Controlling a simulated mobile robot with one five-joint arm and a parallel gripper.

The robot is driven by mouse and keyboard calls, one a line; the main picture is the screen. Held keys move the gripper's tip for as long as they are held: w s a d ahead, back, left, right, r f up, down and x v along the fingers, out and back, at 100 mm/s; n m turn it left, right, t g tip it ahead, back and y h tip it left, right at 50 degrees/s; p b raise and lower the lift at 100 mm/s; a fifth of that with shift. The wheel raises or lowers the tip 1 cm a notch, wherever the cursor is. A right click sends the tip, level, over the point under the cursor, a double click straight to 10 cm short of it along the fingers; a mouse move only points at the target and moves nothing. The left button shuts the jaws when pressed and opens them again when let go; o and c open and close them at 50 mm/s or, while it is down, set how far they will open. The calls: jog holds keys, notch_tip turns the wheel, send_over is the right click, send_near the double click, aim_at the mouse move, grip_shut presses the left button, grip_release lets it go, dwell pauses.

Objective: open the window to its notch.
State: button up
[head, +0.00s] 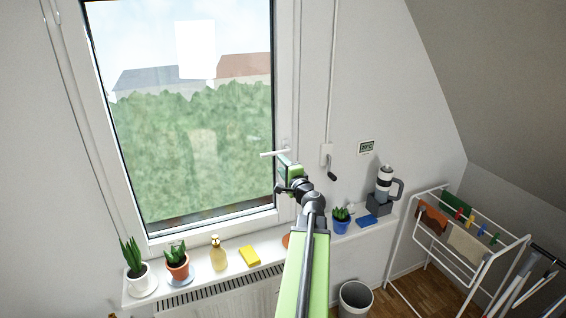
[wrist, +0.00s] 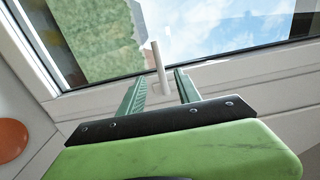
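The window (head: 188,222) has a white frame and looks shut in the head view, with greenery and roofs outside. Its white handle (head: 270,154) lies about level on the right side of the frame. In the wrist view the handle (wrist: 158,62) stands between the two green fingers of my gripper (wrist: 160,75). The fingers are apart, with gaps seen on both sides of the handle; touch cannot be seen. In the head view my gripper (head: 284,163) is just below and right of the handle. I cannot make out a notch.
The sill (head: 203,273) holds potted plants (head: 177,261), a soap bottle (head: 217,253) and a yellow sponge (head: 249,256). A bin (head: 355,299) and drying rack (head: 460,235) stand at the right.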

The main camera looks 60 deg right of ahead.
aim_at(273, 155)
jog(key=shift+x, duration=5.25)
jog(key=shift+w+a, duration=0.1)
grip_shut()
